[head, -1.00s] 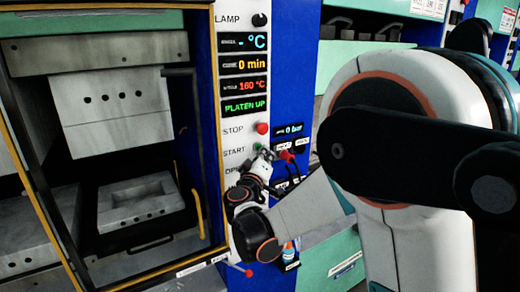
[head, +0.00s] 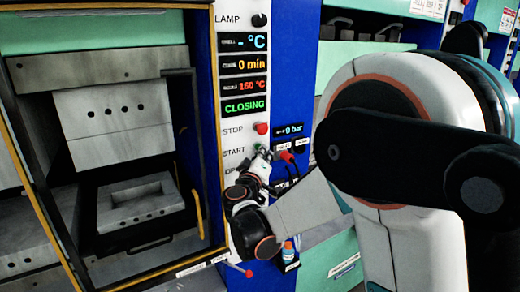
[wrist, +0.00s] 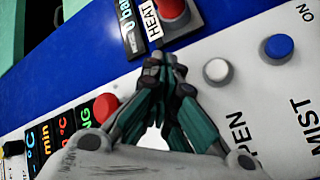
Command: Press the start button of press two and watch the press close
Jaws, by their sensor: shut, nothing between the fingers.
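Press two's control panel (head: 232,187) has a green START button (head: 258,147) below the red STOP button (head: 262,128). My gripper (head: 263,154) is shut and empty, its tips at the START button and partly covering it; contact cannot be told. In the wrist view my fingertips (wrist: 165,66) meet over the panel, and the START button is hidden behind them. The green status line (head: 245,107) reads CLOSING. In the press opening, the upper mould block (head: 115,125) hangs above the lower mould (head: 140,203), with a gap between them.
A red HEAT knob (wrist: 171,12), a white button (wrist: 217,70) and a blue button (wrist: 278,47) are close around my gripper. A yellow handle (head: 198,212) stands at the opening's right edge. My arm covers much of the right side.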

